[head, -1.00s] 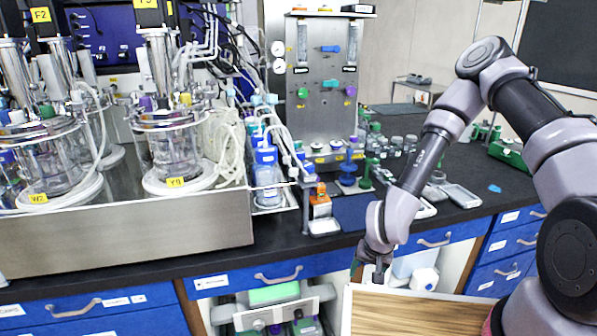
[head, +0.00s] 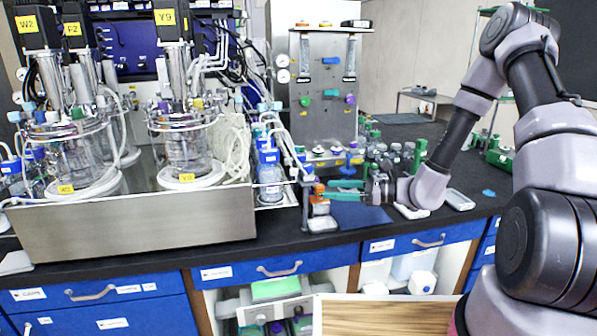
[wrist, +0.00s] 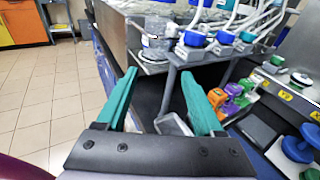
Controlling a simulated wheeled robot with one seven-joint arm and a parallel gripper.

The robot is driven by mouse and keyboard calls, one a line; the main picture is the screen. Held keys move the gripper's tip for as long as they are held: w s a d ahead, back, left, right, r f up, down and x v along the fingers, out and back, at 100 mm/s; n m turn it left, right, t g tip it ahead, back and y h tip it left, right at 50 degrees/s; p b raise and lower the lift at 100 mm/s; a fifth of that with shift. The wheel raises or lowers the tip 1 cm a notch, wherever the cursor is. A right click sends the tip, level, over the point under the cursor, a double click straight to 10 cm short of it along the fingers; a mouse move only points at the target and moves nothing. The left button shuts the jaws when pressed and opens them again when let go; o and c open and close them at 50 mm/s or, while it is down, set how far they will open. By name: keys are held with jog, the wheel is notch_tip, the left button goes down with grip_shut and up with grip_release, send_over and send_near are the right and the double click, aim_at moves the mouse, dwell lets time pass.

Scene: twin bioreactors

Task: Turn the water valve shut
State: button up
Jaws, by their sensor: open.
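A steel panel (head: 343,128) stands at the back of the bench and carries several coloured handles. They include a blue one (head: 331,60) near the top, a green one (head: 305,101) at left and a purple one (head: 350,99) at right. I cannot read which is the water valve. My gripper (head: 328,190) is over the bench's front part, in front of and below the panel, its green fingers pointing left. In the wrist view my gripper (wrist: 159,72) is open, with nothing between its fingers.
Bioreactor vessels (head: 188,150) stand in a steel tray (head: 140,222) at left. A blue knob (head: 347,168) stands behind my fingers. A wooden surface (head: 385,318) is low in front.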

aim_at(307, 165)
jog(key=w+d+r+m+t, duration=0.2)
jog(key=w+r, duration=0.1)
jog(key=shift+y, duration=0.3)
jog(key=x, duration=1.1)
jog(key=shift+w+d+r, duration=0.1)
jog(key=shift+w+r, duration=0.1)
jog(key=shift+w, duration=0.05)
jog(key=shift+t, duration=0.4)
grip_shut()
